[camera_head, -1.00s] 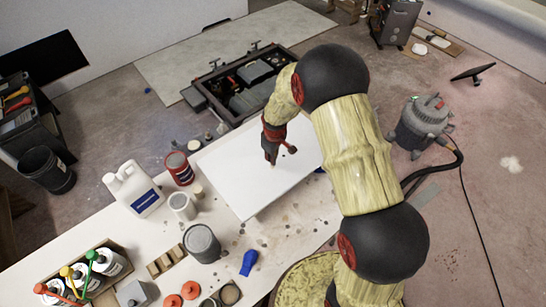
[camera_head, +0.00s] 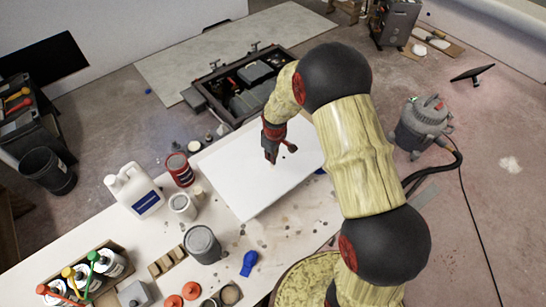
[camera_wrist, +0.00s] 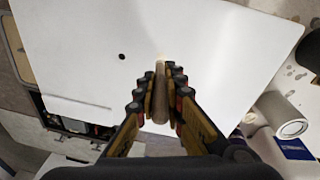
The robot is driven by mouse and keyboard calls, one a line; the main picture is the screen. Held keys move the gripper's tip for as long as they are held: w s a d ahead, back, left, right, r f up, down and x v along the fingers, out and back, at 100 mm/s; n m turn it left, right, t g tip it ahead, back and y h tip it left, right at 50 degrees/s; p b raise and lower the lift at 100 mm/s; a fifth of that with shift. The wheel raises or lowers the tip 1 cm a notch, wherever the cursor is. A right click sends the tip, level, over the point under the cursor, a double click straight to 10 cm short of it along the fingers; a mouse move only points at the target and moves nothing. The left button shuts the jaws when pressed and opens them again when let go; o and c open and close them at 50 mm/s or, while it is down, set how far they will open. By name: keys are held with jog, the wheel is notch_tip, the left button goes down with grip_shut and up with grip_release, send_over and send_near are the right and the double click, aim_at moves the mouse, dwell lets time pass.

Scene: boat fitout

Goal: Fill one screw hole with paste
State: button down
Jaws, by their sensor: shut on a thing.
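My gripper (camera_head: 273,153) is over the white panel (camera_head: 240,185) that lies on the workbench. In the wrist view my gripper (camera_wrist: 161,88) is shut on a slim brownish tool (camera_wrist: 161,95), whose tip points at the panel (camera_wrist: 215,45). A small pale beige spot shows at the tool's tip; I cannot tell whether the tip touches the panel or whether a hole lies under it. A dark round screw hole (camera_wrist: 122,56) shows in the panel, left of the tool and apart from it.
On the bench left of the panel stand a red can (camera_head: 179,169), a white jug (camera_head: 134,190), a white cup (camera_head: 183,207) and a grey can (camera_head: 202,244). A blue item (camera_head: 249,263) lies near the front. A grey vacuum (camera_head: 422,125) stands on the floor to the right.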

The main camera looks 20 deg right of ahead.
jog(key=shift+r+p, duration=1.25)
jog(key=shift+r, duration=1.3)
